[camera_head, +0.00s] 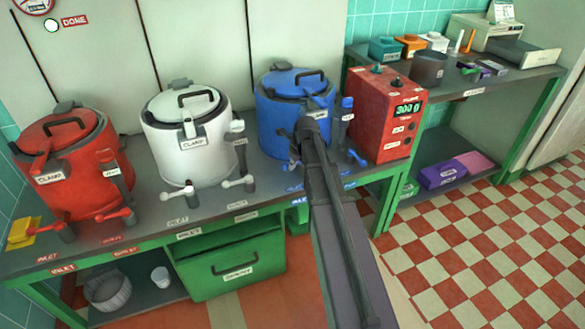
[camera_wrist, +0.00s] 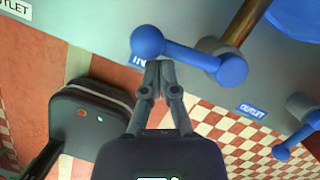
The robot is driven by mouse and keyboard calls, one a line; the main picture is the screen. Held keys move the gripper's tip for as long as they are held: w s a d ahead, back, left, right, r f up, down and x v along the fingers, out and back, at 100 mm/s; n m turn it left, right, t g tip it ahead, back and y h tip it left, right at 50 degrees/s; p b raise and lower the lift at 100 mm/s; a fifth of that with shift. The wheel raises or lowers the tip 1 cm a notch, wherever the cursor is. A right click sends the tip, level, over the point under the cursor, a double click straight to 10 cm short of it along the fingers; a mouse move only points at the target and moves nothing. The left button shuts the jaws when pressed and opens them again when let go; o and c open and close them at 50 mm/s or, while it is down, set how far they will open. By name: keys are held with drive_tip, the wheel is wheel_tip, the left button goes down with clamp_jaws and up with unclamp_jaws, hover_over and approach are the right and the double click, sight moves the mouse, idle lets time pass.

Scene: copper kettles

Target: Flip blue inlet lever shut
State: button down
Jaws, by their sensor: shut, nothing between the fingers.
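The blue kettle (camera_head: 285,112) stands at the right end of the row on the green bench. In the wrist view its blue inlet lever (camera_wrist: 190,57) runs from a round knob at upper left to a pivot at right. The inlet label (camera_wrist: 137,60) is partly hidden behind the knob and my gripper. My gripper (camera_wrist: 158,68) is shut and empty, its tips just below the lever near the knob; I cannot tell whether they touch. In the head view my arm hides most of the inlet valve. The blue outlet lever (camera_wrist: 293,143) is further right, by its outlet label (camera_wrist: 253,111).
A white kettle (camera_head: 187,137) and a red kettle (camera_head: 75,165) stand to the left with their own levers. A red box with a display (camera_head: 385,115) stands close right of the blue kettle. A green drawer (camera_head: 235,265) is under the bench. Checkered floor lies open at right.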

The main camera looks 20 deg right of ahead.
drive_tip(key=shift+w, duration=0.4)
idle(0.3)
drive_tip(key=shift+s+r, duration=0.15)
drive_tip(key=shift+s, duration=0.7)
drive_tip(key=s+r+p, duration=0.5)
drive_tip(key=r+p, duration=0.5)
drive_tip(key=shift+s, duration=0.1)
idle(0.6)
